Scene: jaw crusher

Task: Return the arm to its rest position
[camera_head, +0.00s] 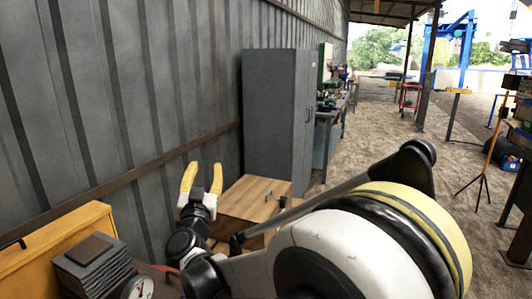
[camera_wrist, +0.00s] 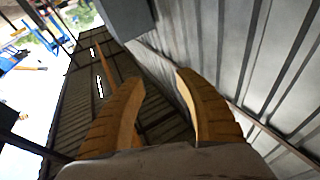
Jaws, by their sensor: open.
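My gripper (camera_head: 203,180) has two yellow fingers. In the head view it points up, left of the picture's middle, in front of the grey corrugated wall. The fingers are apart with nothing between them. In the wrist view my gripper (camera_wrist: 160,85) is also open and empty, with the roof and wall beyond it. My arm is bent, and its large white and yellow joint fills the lower right of the head view.
A wooden box (camera_head: 252,197) lies below and right of my gripper. A grey cabinet (camera_head: 275,115) stands behind it by the wall. An orange case (camera_head: 60,245) and dark stacked plates (camera_head: 95,268) are at lower left. Open floor (camera_head: 375,140) lies to the right.

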